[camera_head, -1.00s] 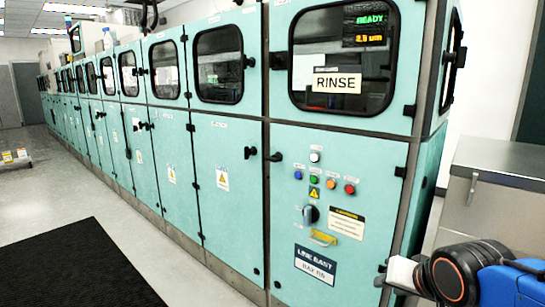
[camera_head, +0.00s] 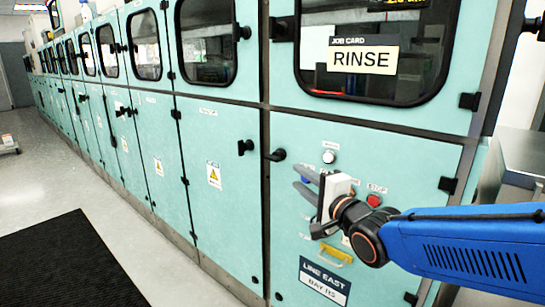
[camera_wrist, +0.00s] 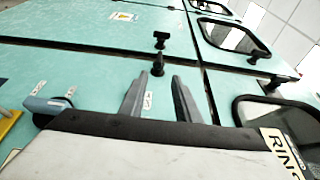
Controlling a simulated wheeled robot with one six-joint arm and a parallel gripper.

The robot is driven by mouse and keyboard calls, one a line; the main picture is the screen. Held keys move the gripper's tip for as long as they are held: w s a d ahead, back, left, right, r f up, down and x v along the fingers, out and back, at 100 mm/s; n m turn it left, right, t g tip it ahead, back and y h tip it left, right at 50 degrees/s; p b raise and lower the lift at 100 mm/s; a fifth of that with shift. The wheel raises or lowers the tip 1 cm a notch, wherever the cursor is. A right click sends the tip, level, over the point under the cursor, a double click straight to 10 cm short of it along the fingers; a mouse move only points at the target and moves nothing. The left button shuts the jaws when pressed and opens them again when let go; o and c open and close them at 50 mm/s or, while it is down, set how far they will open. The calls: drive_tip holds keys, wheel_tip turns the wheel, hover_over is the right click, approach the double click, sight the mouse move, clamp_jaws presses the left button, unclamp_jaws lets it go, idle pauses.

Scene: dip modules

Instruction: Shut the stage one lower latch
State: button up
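Two black latches sit near the seam between two teal lower doors. One lever latch (camera_head: 277,155) is at the top left of the lower door under the RINSE window, its handle pointing sideways. The other latch (camera_head: 246,147) is at the right edge of the neighbouring door. No stage label is readable, so I cannot tell which is stage one's. My gripper (camera_head: 298,181) is open and empty in front of the lower door, right of and below the lever latch. In the wrist view, my gripper (camera_wrist: 159,82) points toward the lever latch (camera_wrist: 157,66), with the other latch (camera_wrist: 160,40) beyond it.
A white button (camera_head: 329,156), a red stop button (camera_head: 374,200) and a yellow handle (camera_head: 336,254) are on the same door, partly behind my arm. A LINE EAST sign (camera_head: 324,281) is below. A dark mat (camera_head: 70,260) lies on the open floor at left.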

sight(276, 161)
drive_tip(key=x, duration=1.6)
drive_tip(key=shift+w+a+f, duration=0.1)
drive_tip(key=shift+w, duration=0.2)
clamp_jaws()
